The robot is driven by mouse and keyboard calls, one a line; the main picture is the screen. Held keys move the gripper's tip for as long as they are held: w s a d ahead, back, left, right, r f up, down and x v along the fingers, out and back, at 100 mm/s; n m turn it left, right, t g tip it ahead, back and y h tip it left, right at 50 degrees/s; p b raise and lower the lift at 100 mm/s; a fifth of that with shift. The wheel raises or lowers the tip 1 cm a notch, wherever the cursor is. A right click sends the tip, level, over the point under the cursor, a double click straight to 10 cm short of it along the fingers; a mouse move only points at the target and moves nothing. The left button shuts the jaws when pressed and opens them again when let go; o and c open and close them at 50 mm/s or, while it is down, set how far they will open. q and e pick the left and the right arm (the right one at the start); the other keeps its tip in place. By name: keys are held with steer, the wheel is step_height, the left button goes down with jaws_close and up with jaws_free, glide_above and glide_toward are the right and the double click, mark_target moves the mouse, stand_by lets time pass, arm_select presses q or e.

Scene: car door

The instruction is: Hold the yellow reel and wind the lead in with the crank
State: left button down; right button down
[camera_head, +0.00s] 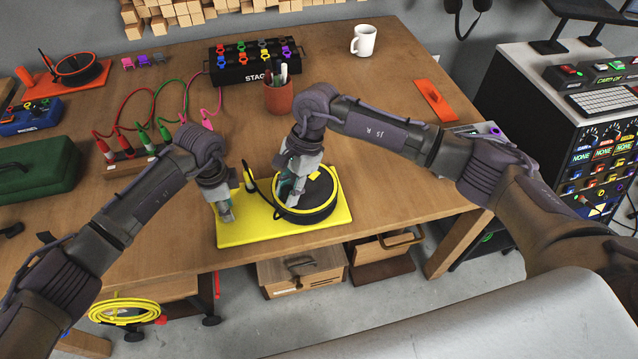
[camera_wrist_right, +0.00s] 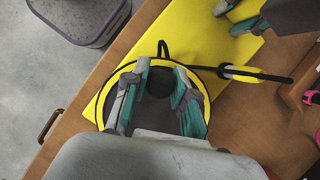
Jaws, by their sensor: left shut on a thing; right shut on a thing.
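The yellow reel is a yellow base plate (camera_head: 250,230) carrying a dark drum with a yellow rim (camera_head: 318,212). It lies at the table's front edge and also shows in the wrist view (camera_wrist_right: 204,40). My left gripper (camera_head: 226,213) is shut on the base plate's left end; the exact contact is hard to see. My right gripper (camera_head: 291,192) is over the drum, its fingers shut around the dark crank knob (camera_wrist_right: 158,83). The crank is mostly hidden in the head view. The black lead runs from the drum to a yellow-and-white plug (camera_wrist_right: 240,73) on the plate.
A pen cup (camera_head: 279,97) and the black STAGE box (camera_head: 255,62) stand behind the reel. A terminal block (camera_head: 128,160) with red, green and pink leads is at the left. A white mug (camera_head: 363,41) is further back. The table right of the reel is clear.

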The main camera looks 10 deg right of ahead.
steer(key=shift+w+a, duration=0.15)
steer(key=shift+a, duration=0.05)
steer(key=shift+w+a, duration=0.2)
steer(key=shift+w, duration=0.4)
steer(key=shift+w+a, duration=0.2)
steer(key=shift+w, duration=0.4)
steer(key=shift+w+d, duration=0.2)
steer(key=shift+w, duration=1.2)
steer(key=shift+d, duration=0.1)
